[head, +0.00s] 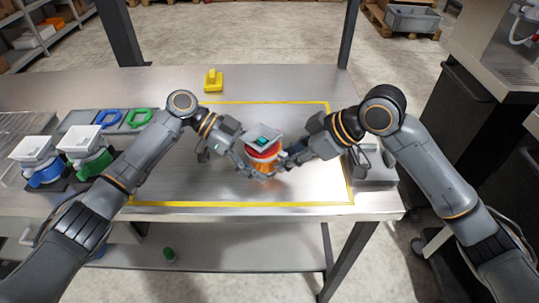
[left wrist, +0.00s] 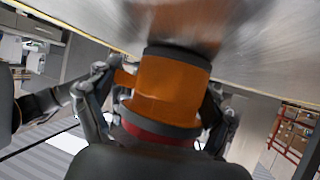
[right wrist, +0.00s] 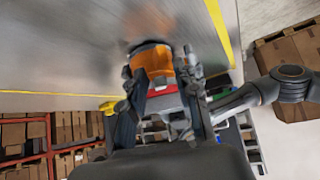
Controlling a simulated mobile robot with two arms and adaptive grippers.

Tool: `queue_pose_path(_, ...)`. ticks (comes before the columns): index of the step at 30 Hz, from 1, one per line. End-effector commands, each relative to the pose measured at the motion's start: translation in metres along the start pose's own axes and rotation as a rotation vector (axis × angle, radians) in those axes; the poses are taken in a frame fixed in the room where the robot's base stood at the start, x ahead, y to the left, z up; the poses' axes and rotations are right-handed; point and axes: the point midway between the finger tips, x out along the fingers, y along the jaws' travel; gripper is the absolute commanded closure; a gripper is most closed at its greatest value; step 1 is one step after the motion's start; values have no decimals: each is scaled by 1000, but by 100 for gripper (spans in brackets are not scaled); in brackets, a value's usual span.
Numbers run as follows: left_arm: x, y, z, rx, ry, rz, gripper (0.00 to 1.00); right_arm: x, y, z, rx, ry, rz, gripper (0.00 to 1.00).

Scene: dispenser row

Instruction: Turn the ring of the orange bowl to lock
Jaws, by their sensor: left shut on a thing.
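The orange bowl (head: 265,170) is upright in the middle of the yellow-outlined area, with a red ring (head: 265,152) above it and a grey top with a teal patch (head: 263,138). In the left wrist view the orange bowl (left wrist: 172,88) shows upside down, with a dark base, a grey band and the red ring (left wrist: 160,132). My left gripper (head: 248,170) is shut on the bowl from the left. My right gripper (head: 284,162) is at its right side; in the right wrist view its fingers (right wrist: 160,95) are spread around the unit. I cannot tell whether they touch it.
Units with a blue bowl (head: 45,173) and a green bowl (head: 97,162) stand at the left. Blue (head: 98,121) and green (head: 139,118) loops lie behind them. A yellow object (head: 213,82) is at the back. A grey device (head: 374,172) is at the right. The outlined area is otherwise clear.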

Motion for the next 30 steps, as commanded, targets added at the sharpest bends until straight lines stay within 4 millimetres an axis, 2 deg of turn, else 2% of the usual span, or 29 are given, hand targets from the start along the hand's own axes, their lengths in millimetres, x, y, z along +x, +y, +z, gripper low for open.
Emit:
queue_pose_path(24,0,0,1,-1,-2,1,38,-62,2,0,1,0,5,68)
queue_pose_path(30,0,0,1,-1,-2,1,38,-71,2,0,2,-1,4,68)
